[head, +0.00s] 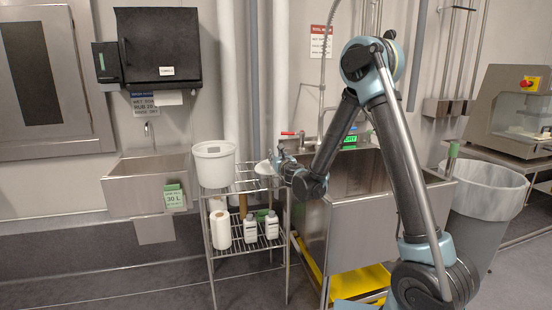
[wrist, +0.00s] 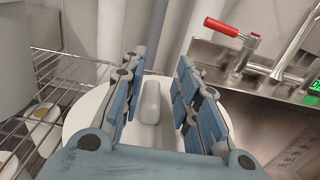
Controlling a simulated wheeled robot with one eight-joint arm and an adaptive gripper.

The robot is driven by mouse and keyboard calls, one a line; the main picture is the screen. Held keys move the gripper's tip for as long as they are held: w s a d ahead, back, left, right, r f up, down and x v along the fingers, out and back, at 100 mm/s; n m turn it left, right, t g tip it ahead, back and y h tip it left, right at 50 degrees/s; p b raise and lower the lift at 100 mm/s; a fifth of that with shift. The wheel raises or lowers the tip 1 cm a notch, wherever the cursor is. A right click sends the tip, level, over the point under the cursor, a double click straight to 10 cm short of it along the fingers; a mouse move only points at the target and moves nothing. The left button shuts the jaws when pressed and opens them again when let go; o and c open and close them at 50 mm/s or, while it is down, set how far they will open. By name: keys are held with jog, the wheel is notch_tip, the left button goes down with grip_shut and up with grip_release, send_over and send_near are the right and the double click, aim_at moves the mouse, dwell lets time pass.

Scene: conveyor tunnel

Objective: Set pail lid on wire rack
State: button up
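The pail lid (wrist: 88,112) is a white round disc with a raised bar handle (wrist: 150,101), seen below my gripper in the wrist view. In the head view the lid (head: 263,168) shows at the right end of the wire rack's (head: 243,185) top shelf, partly hidden by my gripper. My gripper (wrist: 158,60) is open, with one finger on each side of the handle and gaps visible between. The lid looks to lie at shelf level; whether it rests fully on the wires is hard to tell. The rack wires (wrist: 62,75) show left of the lid.
A white pail (head: 213,163) stands on the rack's top shelf, left of the lid. A paper roll (head: 220,230) and white bottles (head: 250,228) stand on the lower shelf. A steel sink (head: 345,215) with a red-handled tap (wrist: 222,28) is close on the right.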

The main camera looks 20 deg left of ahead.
dwell(0.3)
jog(key=shift+r, duration=0.45)
jog(key=v, duration=1.2)
